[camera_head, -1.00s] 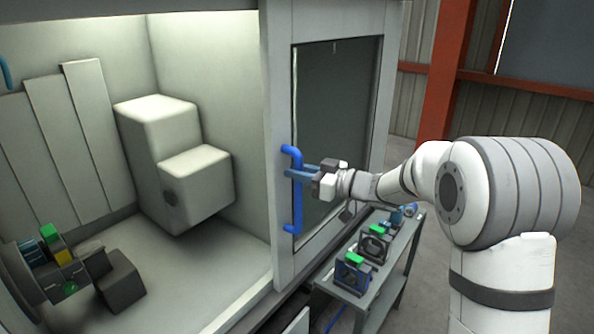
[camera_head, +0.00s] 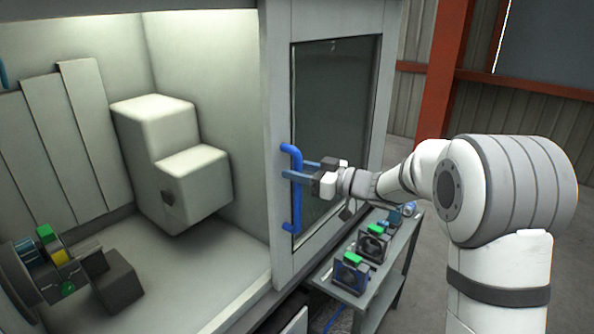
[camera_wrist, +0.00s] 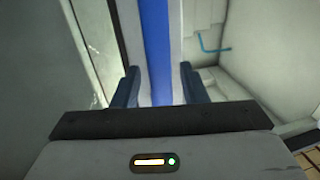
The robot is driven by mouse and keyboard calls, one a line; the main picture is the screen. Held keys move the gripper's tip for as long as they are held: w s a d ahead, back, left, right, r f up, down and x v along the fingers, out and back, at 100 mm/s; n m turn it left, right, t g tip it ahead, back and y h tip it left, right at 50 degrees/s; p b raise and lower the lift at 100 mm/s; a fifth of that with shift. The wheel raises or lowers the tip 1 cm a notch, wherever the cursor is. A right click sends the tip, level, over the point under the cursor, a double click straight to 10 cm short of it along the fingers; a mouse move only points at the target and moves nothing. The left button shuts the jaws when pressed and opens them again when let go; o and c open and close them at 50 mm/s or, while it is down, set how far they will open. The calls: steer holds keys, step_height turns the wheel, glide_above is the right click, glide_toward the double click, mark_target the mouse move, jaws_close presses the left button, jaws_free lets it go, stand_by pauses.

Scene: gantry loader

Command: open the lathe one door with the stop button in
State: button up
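The lathe door (camera_head: 277,70) is a pale grey panel with a dark window, and it stands open at the right side of the lathe opening. Its blue bar handle (camera_head: 297,212) runs upright on the door's left edge. My gripper (camera_head: 291,169) is at the handle's upper half. In the wrist view, the blue handle (camera_wrist: 154,40) passes between my two fingers (camera_wrist: 159,72), with a gap on both sides. The gripper is open around the handle. I cannot make out a stop button in either view.
The open lathe shows a stepped white block (camera_head: 165,130) and a chuck (camera_head: 25,275) with coloured parts at lower left. A grey cart (camera_head: 385,285) with several fixtures stands below my arm. A red post (camera_head: 440,80) rises behind. Floor is clear at far right.

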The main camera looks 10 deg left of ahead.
steer(key=b+v, duration=0.1)
steer(key=v, duration=0.6)
steer(key=shift+d+b, duration=0.25)
steer(key=shift+b, duration=0.15)
steer(key=w+d+r+m+t+h, duration=0.2)
steer(key=d+r+m+t+h, duration=0.2)
steer(key=d+m+t+h, duration=0.55)
steer(key=s+d+f+m+h, duration=0.2)
steer(key=s+d+h, duration=0.2)
steer(key=d+h, duration=0.3)
steer(key=s+d+f+m+g, duration=0.1)
steer(key=s+f+g, duration=0.2)
steer(key=s, duration=0.6)
steer(key=s+d+f+m+g, duration=0.1)
steer(key=s+f+g, duration=0.3)
steer(key=s, duration=0.5)
steer(key=s+d+f+m+g, duration=0.1)
steer(key=s+f, duration=0.4)
steer(key=s, duration=0.5)
steer(key=d+g+h, duration=0.1)
steer(key=g, duration=0.1)
steer(key=shift+d+f+g, duration=0.2)
steer(key=shift+f+g, duration=0.1)
steer(key=shift+g, duration=0.05)
